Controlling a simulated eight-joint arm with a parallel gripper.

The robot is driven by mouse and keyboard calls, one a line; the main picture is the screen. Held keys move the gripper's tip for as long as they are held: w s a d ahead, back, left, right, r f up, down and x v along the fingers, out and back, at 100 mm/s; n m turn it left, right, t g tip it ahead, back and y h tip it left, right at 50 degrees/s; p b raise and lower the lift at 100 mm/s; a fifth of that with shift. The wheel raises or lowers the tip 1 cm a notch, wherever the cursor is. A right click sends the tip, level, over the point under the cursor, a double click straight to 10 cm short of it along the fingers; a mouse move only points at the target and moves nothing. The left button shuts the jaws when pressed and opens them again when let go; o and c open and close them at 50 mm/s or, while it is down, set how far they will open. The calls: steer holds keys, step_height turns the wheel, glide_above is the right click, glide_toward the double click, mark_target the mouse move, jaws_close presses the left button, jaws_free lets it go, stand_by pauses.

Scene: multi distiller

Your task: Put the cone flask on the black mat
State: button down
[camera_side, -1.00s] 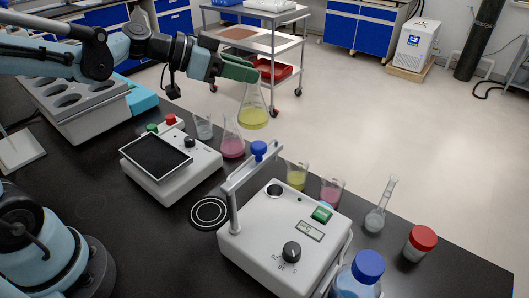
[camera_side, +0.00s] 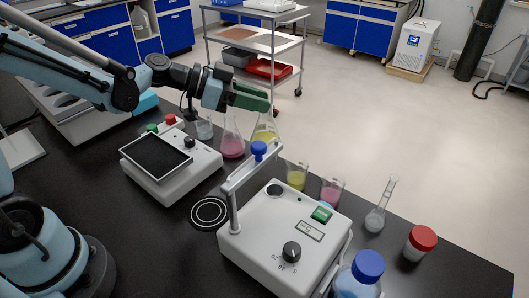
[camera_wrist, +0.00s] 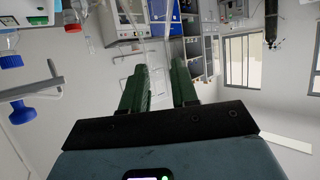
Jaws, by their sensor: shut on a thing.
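The cone flask (camera_side: 264,132) with yellow liquid hangs upright from my gripper (camera_side: 262,103), which is shut on its neck. In the side view its base is partly hidden behind the blue knob of the stirrer stand. In the wrist view the clear glass is faint between the green fingers (camera_wrist: 160,80). A black square mat (camera_side: 156,157) tops the white device at left, left of and nearer the camera than the flask. A dark round pad with white rings (camera_side: 209,212) lies on the table in front of that device.
A pink-liquid flask (camera_side: 233,139) and a clear beaker (camera_side: 204,130) stand left of the held flask. The white stirrer (camera_side: 285,240) with its upright stand is in front. Beakers of yellow (camera_side: 297,178) and pink (camera_side: 331,192) liquid stand behind it.

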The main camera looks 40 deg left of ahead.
mark_target(255, 130)
steer(key=shift+f, duration=3.85)
steer(key=c, duration=0.9)
jaws_free()
steer(key=shift+o, duration=0.2)
